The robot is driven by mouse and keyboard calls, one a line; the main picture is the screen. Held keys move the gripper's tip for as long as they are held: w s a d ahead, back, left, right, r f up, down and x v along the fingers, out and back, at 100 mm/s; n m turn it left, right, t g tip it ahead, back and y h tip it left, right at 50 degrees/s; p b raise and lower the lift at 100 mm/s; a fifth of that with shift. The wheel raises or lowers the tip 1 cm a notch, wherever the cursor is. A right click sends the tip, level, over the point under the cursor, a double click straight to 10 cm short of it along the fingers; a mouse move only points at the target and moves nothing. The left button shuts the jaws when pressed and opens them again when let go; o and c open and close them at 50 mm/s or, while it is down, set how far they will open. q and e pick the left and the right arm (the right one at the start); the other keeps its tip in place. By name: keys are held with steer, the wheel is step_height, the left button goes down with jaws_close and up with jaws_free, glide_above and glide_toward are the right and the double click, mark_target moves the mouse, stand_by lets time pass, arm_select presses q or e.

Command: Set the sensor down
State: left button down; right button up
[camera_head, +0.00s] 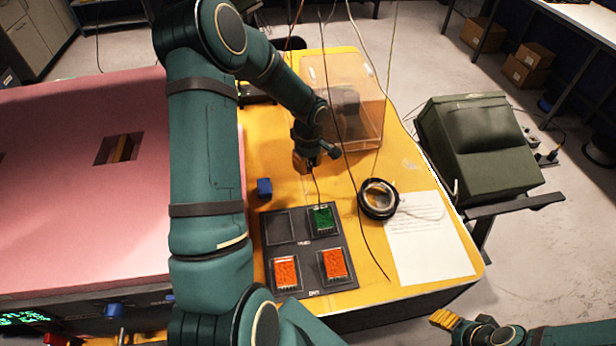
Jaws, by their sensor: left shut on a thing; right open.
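My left gripper (303,165) is above the yellow table, behind the dark tray. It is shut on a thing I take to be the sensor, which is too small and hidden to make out. A thin dark line runs from near the gripper down toward the tray. The dark tray (306,278) has an empty upper-left compartment, a green board (321,219) at upper right and two orange boards (285,272) (335,265) in the lower row. My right gripper (447,320) is open at the lower right, off the table's front edge.
A blue block (264,188) lies left of my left gripper. A clear orange box (358,100) stands behind it. A black coil (378,199) lies by a paper sheet (430,245) at right. Thin cables hang across the table. Pink foam (70,200) covers the left.

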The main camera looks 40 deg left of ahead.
mark_target(308, 184)
arm_select(q)
step_height(308, 184, down, 6)
steer(key=shift+r, duration=0.1)
steer(key=shift+a+f, duration=0.1)
steer(key=shift+f, duration=0.15)
steer(key=shift+f, duration=0.1)
steer(key=c, duration=0.8)
jaws_free()
